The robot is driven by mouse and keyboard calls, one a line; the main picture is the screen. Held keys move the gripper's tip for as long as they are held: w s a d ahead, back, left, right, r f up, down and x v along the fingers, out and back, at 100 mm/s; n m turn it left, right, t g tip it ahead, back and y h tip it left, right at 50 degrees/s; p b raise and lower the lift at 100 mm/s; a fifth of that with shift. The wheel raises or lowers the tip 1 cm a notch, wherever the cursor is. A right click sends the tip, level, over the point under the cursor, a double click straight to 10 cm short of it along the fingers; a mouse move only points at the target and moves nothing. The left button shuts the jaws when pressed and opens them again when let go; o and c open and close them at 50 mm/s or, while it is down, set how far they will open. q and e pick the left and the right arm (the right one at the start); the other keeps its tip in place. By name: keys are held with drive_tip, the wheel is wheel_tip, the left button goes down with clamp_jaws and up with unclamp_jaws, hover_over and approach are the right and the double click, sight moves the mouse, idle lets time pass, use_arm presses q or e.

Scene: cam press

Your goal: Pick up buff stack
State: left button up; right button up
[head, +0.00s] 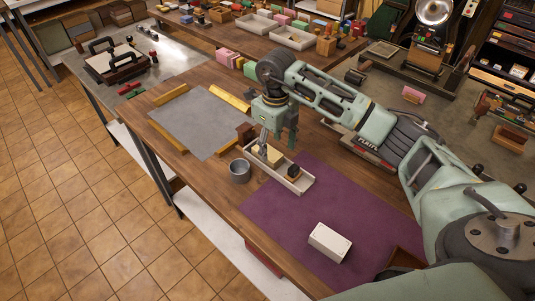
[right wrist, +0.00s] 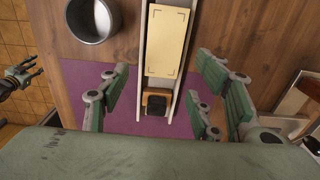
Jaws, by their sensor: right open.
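The buff stack (head: 274,155) is a flat pale-yellow block lying in a narrow white tray (head: 306,182). In the right wrist view the stack (right wrist: 167,40) has dark corner marks on its top and lies ahead of the fingers. My right gripper (head: 265,148) points down over the tray, close to the stack. Its fingers (right wrist: 165,100) are spread wide, with nothing between the pads; contact with the stack cannot be judged. My left gripper (right wrist: 27,74) shows small at the left edge of the right wrist view, and not in the head view.
A dark-topped wooden stamp (head: 293,173) sits in the tray's near end. A grey metal cup (head: 239,171) stands beside the tray. A white box (head: 329,242) lies on the purple mat (head: 290,222). A grey sheet (head: 195,120) with wooden strips lies farther left.

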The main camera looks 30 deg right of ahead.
sight(273, 155)
drive_tip(key=f, duration=0.1)
drive_tip(key=f+p, duration=0.1)
drive_tip(key=f, duration=0.1)
drive_tip(key=shift+w+f, duration=0.2)
drive_tip(key=shift+w, duration=0.2)
drive_tip(key=shift+f, duration=0.15)
drive_tip(key=c, duration=0.7)
use_arm(q)
drive_tip(key=shift+s+a+r, duration=0.3)
drive_tip(key=shift+s+r, duration=0.45)
drive_tip(key=shift+r, duration=0.05)
use_arm(e)
drive_tip(key=c, duration=0.6)
